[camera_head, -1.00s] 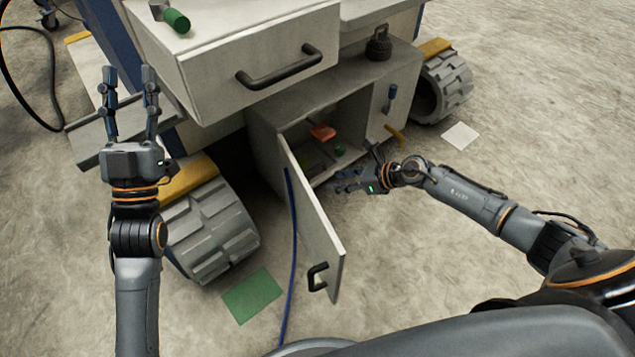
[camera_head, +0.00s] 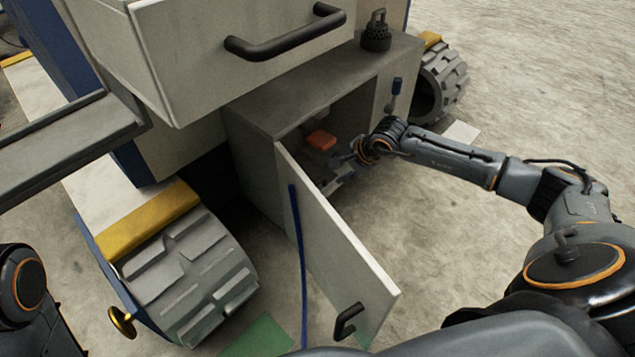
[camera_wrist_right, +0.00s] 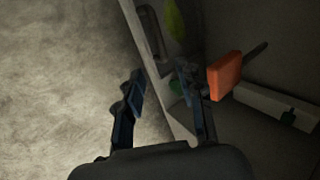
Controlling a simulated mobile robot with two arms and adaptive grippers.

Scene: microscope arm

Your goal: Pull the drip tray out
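A pale strip with a dark handle (camera_wrist_right: 150,32) crosses the right wrist view; it looks like the drip tray's front (camera_wrist_right: 162,75), though I cannot be sure. My right gripper (camera_head: 338,178) is at the mouth of the open lower cabinet (camera_head: 255,165). In the right wrist view its fingers (camera_wrist_right: 165,100) are apart, one over the floor and one on the cabinet side of the strip. Contact cannot be told. My left gripper is out of view.
An orange block (camera_wrist_right: 225,75), also in the head view (camera_head: 321,140), is inside the cabinet close to one right finger. The cabinet door (camera_head: 325,235) stands open at the front left. A drawer (camera_head: 230,50) juts out above. Open floor (camera_head: 440,260) lies at the right.

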